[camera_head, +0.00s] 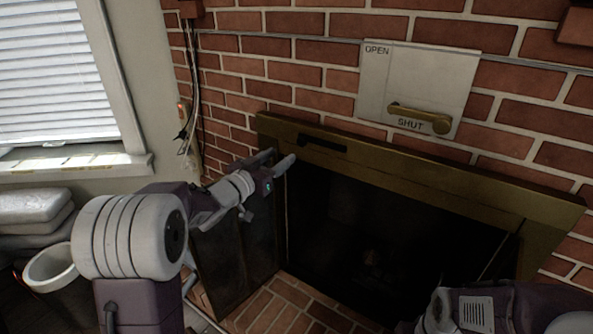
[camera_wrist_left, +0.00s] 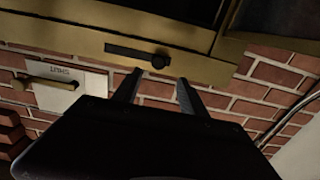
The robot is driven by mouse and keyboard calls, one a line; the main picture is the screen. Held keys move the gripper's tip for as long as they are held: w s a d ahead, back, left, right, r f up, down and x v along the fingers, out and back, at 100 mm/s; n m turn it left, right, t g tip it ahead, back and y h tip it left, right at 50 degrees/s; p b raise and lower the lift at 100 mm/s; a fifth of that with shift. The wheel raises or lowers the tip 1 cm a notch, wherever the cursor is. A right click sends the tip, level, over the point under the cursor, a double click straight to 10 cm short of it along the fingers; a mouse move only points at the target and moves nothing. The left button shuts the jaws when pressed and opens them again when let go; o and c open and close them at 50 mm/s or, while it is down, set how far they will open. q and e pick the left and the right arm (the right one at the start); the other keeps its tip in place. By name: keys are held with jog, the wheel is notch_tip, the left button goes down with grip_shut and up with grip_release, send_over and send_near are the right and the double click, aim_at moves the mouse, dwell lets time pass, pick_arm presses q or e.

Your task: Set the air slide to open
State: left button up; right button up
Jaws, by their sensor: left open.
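The air slide (camera_head: 326,145) is a black slot with a small knob on the brass top band of the fireplace front. In the head view its knob is at the left end of the slot. In the left wrist view, which is upside down, the slot (camera_wrist_left: 130,51) and its round knob (camera_wrist_left: 160,61) show just beyond my fingertips. My left gripper (camera_head: 281,158) is open and empty, close to the knob's end of the slot. In the wrist view the knob lies between the lines of its two fingers (camera_wrist_left: 160,78), apart from them. My right gripper does not show.
A pale plate (camera_head: 425,75) marked OPEN and SHUT, with a brass lever (camera_head: 418,115) by SHUT, is on the brick wall above right. The firebox (camera_head: 375,235) is dark. A dark panel (camera_head: 238,250) stands at its left. A white pot (camera_head: 50,268) is at far left.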

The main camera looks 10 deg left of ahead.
aim_at(301, 142)
pick_arm(q)
jog(key=x, duration=0.9)
jog(key=shift+d+r, duration=0.15)
jog(key=shift+r, duration=0.05)
grip_shut()
jog(key=shift+s, duration=0.1)
dwell(1.1)
